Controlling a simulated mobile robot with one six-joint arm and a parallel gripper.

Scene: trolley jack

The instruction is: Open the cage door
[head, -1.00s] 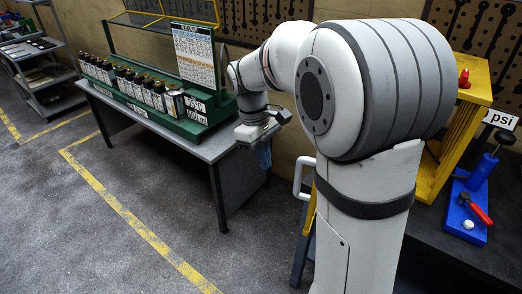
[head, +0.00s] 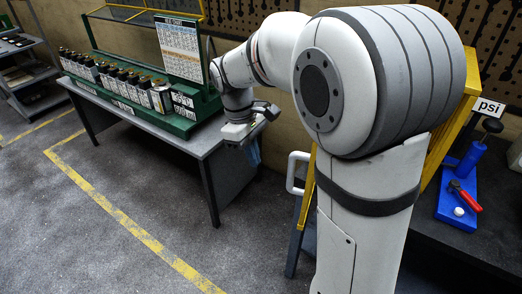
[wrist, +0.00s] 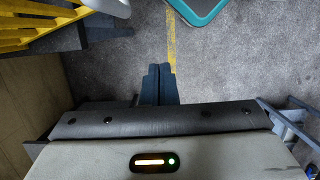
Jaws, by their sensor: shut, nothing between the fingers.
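A yellow frame (head: 441,150) that may be the cage stands at the right, mostly hidden behind my arm. A white bar handle (head: 297,172) sticks out at its left side, beside a dark upright. I cannot tell which panel is the cage door. Yellow bars (wrist: 35,28) also show at the top left of the wrist view. My gripper (head: 253,154) is in front of the right end of the dark table, left of the handle and apart from it. In the wrist view my gripper (wrist: 160,70) has its dark blue fingers together, pointing at bare floor, with nothing held.
A dark table (head: 205,145) carries a green rack (head: 185,123) with several black-topped containers. A teal-edged object (wrist: 200,12) shows in the wrist view. Floor with yellow lines (head: 125,215) is clear at front left.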

